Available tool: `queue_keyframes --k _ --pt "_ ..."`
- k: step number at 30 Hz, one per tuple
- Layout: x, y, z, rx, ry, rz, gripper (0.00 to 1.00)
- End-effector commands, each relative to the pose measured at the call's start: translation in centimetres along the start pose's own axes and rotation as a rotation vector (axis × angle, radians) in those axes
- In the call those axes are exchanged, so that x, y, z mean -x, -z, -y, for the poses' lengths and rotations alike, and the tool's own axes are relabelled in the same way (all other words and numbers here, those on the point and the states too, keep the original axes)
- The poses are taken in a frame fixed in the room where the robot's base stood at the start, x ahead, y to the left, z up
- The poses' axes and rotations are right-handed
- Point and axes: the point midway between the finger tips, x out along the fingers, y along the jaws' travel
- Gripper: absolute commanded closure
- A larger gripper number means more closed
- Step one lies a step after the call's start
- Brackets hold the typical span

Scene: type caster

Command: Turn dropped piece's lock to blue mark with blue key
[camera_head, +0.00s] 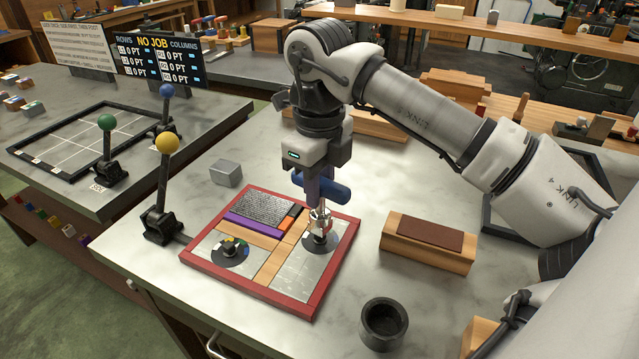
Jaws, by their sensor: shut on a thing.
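My gripper (318,178) is shut on the blue handle of the key (334,193) and holds it upright above the red-framed tray (338,262). The key's metal lower end (319,217) reaches down to a dark round lock (312,243) on the tray's right metal plate. Whether it is seated in the lock is too small to tell. A second dark round lock (231,254) with several coloured marks around it sits on the left plate. Any marks around the right lock are not clear. I cannot tell which part is the dropped piece.
The tray also holds a grey textured block (268,208), a purple strip (251,224) and wooden bars. Yellow (167,142), green (107,122) and blue (167,91) knobbed levers stand left. A grey block (226,173), a leather-topped wooden block (428,243) and a dark cup (384,324) surround it.

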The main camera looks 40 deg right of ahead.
Motion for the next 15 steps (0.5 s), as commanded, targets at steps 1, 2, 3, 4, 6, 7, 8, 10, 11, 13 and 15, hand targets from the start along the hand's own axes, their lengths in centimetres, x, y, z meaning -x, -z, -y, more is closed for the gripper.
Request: queue_keyframes --k 1,2,3,4,6,7,8,10,11,13,15 --pt "-0.4 0.0 0.0 0.000 -0.003 0.002 1.00" --pt "-0.5 0.0 0.0 0.000 -0.004 0.002 1.00" --pt "-0.6 0.0 0.0 0.000 -0.004 0.002 1.00" --pt "-0.7 0.0 0.0 0.000 -0.005 0.002 1.00" --pt "-1.0 0.0 0.0 0.000 -0.006 0.002 1.00" --pt "-1.1 0.0 0.0 -0.001 -0.006 0.003 1.00" --pt "-1.2 0.0 0.0 -0.001 -0.007 0.003 1.00" --pt "-1.4 0.0 0.0 -0.001 -0.008 0.003 1.00" --pt "-1.6 0.0 0.0 -0.001 -0.009 0.003 1.00" --pt "-1.8 0.0 0.0 -0.001 -0.009 0.003 1.00" --pt "-2.0 0.0 0.0 -0.001 -0.009 0.002 1.00"
